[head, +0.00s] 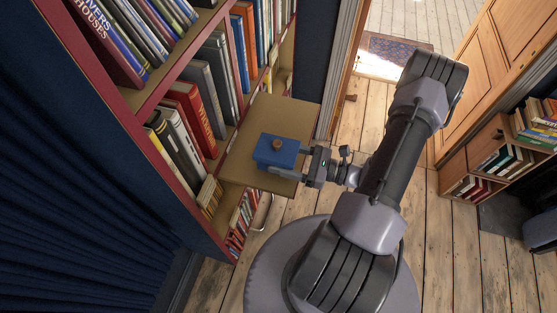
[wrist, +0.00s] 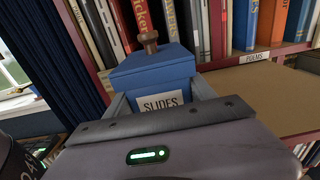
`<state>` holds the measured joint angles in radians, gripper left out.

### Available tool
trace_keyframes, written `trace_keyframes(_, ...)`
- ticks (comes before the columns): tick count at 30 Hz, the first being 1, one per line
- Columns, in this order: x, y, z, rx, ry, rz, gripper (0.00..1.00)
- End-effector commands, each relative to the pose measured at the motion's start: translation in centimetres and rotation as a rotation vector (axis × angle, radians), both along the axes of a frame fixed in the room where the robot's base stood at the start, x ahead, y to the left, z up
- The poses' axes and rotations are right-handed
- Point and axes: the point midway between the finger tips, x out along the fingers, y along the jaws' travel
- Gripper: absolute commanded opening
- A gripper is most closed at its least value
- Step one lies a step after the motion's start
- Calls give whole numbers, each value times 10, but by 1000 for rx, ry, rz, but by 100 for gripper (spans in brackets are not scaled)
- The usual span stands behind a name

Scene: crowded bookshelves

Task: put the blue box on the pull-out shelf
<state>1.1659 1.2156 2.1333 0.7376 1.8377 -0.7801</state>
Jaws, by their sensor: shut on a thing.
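The blue box (head: 276,153) has a brown knob on its lid, and its front label reads "SLIDES" in the wrist view (wrist: 150,72). My gripper (head: 287,160) is shut on the box, with one finger on each side of it. The box is upright over the tan pull-out shelf (head: 243,165), which juts from the bookcase; the shelf also shows at right in the wrist view (wrist: 275,92). I cannot tell whether the underside of the box touches the shelf.
Books (head: 205,110) fill the bookcase behind the shelf, with a "POEMS" label (wrist: 254,57) on its edge. A dark blue curtain (head: 75,190) hangs at left. The shelf's far part is bare. A low bookcase (head: 500,150) stands at right.

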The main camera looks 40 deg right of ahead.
Motion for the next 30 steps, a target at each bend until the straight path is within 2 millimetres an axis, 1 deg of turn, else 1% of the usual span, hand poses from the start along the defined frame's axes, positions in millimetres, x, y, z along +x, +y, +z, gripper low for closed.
trace_keyframes(1,7,2,-1,0,0,4,38)
trace_keyframes(3,14,2,-2,0,0,1,38)
trace_keyframes(5,17,2,-5,0,0,0,38)
trace_keyframes(9,17,2,-30,1,0,-1,38)
trace_keyframes(11,17,2,-38,0,0,-1,38)
trace_keyframes(16,16,1,-37,-1,-1,-1,38)
trace_keyframes(19,16,1,-39,-1,-1,-1,38)
trace_keyframes(20,16,1,-40,-1,-1,-1,65)
trace_keyframes(21,16,1,-39,-1,-1,-1,73)
trace_keyframes(23,16,1,-39,-1,-1,-1,85)
trace_keyframes(30,16,1,-38,0,0,-1,85)
